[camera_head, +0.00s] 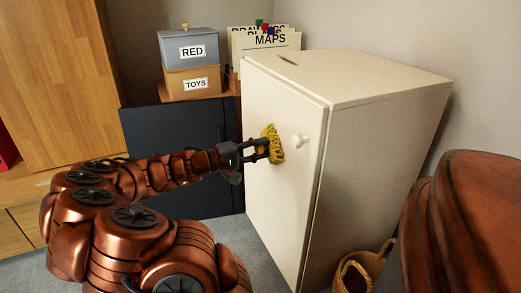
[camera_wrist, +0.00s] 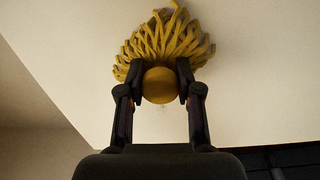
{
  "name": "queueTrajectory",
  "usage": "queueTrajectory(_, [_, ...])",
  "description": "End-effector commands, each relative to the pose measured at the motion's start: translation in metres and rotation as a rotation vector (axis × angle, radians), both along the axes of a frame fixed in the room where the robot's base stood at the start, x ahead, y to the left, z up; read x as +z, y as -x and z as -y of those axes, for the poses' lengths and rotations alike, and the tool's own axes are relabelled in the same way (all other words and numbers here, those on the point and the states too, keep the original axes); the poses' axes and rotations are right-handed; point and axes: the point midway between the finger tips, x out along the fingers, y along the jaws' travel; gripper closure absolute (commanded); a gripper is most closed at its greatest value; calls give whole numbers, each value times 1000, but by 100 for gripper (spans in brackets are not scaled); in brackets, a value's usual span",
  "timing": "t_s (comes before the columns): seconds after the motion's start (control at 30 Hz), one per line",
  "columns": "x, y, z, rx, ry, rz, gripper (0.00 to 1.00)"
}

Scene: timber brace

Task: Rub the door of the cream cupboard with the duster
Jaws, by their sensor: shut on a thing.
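The cream cupboard (camera_head: 385,118) stands right of centre in the head view. Its shut door (camera_head: 275,205) faces left and has a round pale knob (camera_head: 300,141). The yellow duster (camera_head: 273,143) is at the door, left of the knob, and appears to touch the surface. My gripper (camera_head: 262,150) is shut on the duster. In the wrist view, my gripper's fingers (camera_wrist: 160,85) hold the duster's round yellow end, and its yellow strands (camera_wrist: 165,38) fan out against the pale door (camera_wrist: 260,60). The exact contact is hard to tell.
A dark cabinet (camera_head: 170,135) stands behind my arm. Boxes labelled RED (camera_head: 190,47) and TOYS (camera_head: 193,83) and a MAPS file holder (camera_head: 262,42) are at the back. A wicker basket (camera_head: 362,272) sits on the floor by the cupboard's front right.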

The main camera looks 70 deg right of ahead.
Motion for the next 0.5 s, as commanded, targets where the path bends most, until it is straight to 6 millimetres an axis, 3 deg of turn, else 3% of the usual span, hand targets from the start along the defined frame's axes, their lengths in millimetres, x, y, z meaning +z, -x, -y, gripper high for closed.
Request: queueTrajectory(0.5, [0,-23,24,1,-2,-1,100])
